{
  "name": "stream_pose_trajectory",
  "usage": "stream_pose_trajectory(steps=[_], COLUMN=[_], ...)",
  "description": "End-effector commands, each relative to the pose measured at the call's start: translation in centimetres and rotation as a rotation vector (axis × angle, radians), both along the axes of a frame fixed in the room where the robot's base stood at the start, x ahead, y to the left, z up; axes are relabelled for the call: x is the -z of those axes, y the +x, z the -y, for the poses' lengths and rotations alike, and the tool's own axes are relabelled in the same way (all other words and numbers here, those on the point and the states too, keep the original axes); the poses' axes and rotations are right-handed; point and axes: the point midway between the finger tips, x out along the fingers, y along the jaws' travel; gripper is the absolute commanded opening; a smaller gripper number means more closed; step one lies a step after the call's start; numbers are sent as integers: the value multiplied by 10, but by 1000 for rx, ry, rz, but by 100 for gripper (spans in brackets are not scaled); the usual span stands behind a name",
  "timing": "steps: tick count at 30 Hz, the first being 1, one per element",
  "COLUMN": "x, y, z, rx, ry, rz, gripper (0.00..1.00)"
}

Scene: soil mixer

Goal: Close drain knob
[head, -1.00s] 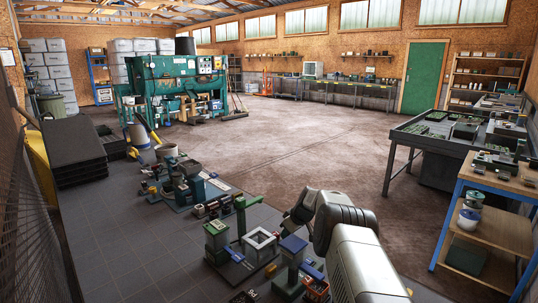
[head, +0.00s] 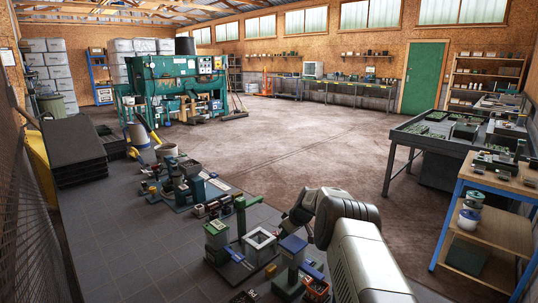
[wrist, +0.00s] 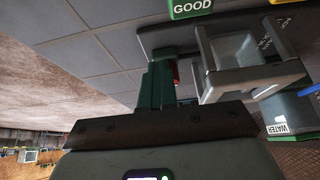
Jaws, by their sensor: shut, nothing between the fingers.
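No part is plainly marked as the drain knob, and I cannot tell which small piece it is. My gripper (head: 286,221) is shut and empty, to the right of the post and above the bench. Its fingertips are small and dark in the head view, so contact cannot be told.
A grey open frame (head: 258,242) stands right of the post and also shows in the wrist view (wrist: 255,77). A blue-topped box (head: 293,245) stands close under my arm. A green GOOD block (wrist: 193,8) is nearby.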

Motion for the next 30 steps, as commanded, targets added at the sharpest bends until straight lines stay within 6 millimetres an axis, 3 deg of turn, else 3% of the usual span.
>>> stream_pose_trajectory(steps=[30], x=[0], y=[-12], z=[-17], rx=[-2], ry=[2], rz=[1], gripper=[0])
